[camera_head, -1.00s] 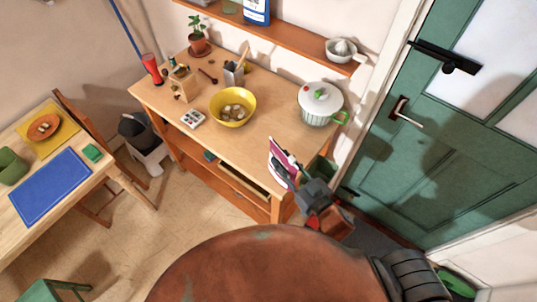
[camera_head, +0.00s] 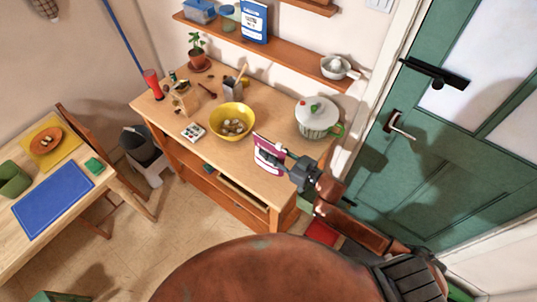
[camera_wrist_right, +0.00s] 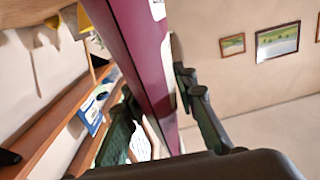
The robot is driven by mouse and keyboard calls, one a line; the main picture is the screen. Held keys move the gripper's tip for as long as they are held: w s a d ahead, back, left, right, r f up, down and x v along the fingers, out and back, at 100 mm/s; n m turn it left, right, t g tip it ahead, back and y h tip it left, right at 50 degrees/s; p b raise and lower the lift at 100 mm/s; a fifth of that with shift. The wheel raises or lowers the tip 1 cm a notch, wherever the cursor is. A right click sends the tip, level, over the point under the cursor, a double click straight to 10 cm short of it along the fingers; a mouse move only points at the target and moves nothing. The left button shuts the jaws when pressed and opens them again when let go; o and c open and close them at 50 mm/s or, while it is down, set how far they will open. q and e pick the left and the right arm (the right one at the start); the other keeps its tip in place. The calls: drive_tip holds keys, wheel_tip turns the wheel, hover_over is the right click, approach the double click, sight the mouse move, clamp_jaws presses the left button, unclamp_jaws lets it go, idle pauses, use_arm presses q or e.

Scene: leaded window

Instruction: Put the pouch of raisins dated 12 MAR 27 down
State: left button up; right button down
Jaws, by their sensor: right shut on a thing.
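The pouch (camera_head: 267,156), white and maroon, is held upright by my right gripper (camera_head: 287,160) over the front right part of the wooden sideboard top (camera_head: 262,131). I cannot tell whether its bottom edge touches the wood. In the right wrist view the maroon side of the pouch (camera_wrist_right: 136,45) runs between the two fingers of my right gripper (camera_wrist_right: 162,112), which are shut on it. The date on the pouch is too small to read. My left gripper is not in view.
A yellow bowl (camera_head: 232,121) stands left of the pouch and a lidded pot (camera_head: 317,120) behind it to the right. A wall shelf (camera_head: 270,48) runs above. A green door (camera_head: 422,150) is at the right. Some bare wood lies between bowl and pot.

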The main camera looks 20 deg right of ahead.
drive_tip(key=w+f, duration=0.1)
drive_tip(key=f, duration=0.1)
drive_tip(key=w+f, duration=0.2)
drive_tip(key=shift+w+d+f, duration=0.2)
drive_tip(key=shift+w, duration=0.1)
drive_tip(key=shift+s+f, duration=0.1)
drive_tip(key=shift+f, duration=1.35)
drive_tip(key=shift+f, duration=0.15)
drive_tip(key=c, duration=1.6)
unclamp_jaws()
drive_tip(key=shift+s+d, duration=0.15)
drive_tip(key=b+v, duration=0.1)
drive_tip(key=v, duration=1)
drive_tip(key=shift+s+d, duration=0.2)
drive_tip(key=shift+s, duration=0.05)
